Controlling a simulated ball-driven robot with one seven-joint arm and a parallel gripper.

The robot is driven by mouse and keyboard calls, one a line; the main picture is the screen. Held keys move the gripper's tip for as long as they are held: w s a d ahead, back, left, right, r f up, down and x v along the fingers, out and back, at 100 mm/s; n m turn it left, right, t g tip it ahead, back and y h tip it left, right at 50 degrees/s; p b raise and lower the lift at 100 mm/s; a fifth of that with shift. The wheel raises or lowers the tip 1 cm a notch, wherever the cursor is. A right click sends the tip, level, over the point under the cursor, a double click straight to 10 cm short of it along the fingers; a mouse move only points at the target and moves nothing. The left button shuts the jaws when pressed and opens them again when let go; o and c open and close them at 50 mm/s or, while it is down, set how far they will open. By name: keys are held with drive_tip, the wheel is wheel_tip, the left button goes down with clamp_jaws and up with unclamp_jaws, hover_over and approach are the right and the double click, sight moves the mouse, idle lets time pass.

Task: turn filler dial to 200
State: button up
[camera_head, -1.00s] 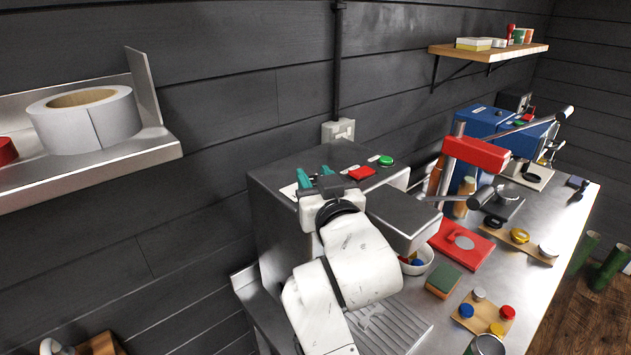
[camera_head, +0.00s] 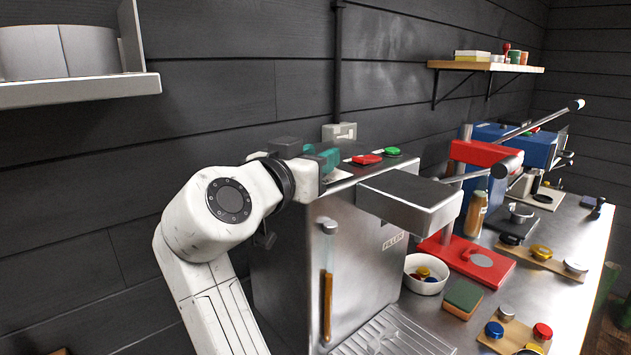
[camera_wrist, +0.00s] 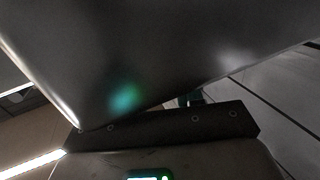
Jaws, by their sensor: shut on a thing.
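The filler (camera_head: 350,245) is a steel box with a dark top, a jutting head and a "FILLER" label. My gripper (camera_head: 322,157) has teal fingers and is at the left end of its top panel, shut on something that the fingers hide. By its place this is the filler dial, but neither the dial's pointer nor its numbers can be read. A pale plate (camera_head: 340,174) shows beside the fingers. In the wrist view a grey surface fills the top, and only a bit of teal finger shows.
A red button (camera_head: 366,159) and a green button (camera_head: 391,151) sit close right of my gripper. The jutting filler head (camera_head: 410,196) is in front of them. A wall socket (camera_head: 339,132) is behind. A steel shelf (camera_head: 80,90) hangs at upper left.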

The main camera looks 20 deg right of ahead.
drive_tip(key=shift+r+m+g+h+b, duration=0.15)
drive_tip(key=shift+m+g+h+b, duration=0.6)
drive_tip(key=shift+m+g+h, duration=0.6)
drive_tip(key=shift+g+y, duration=0.25)
drive_tip(key=shift+g, duration=0.2)
drive_tip(key=o, duration=1)
drive_tip(key=shift+c, duration=0.2)
drive_tip(key=shift+s+a, duration=0.2)
drive_tip(key=shift+a, duration=0.3)
drive_tip(key=b+v, duration=0.2)
drive_tip(key=v, duration=0.7)
drive_tip(key=shift+a, duration=0.35)
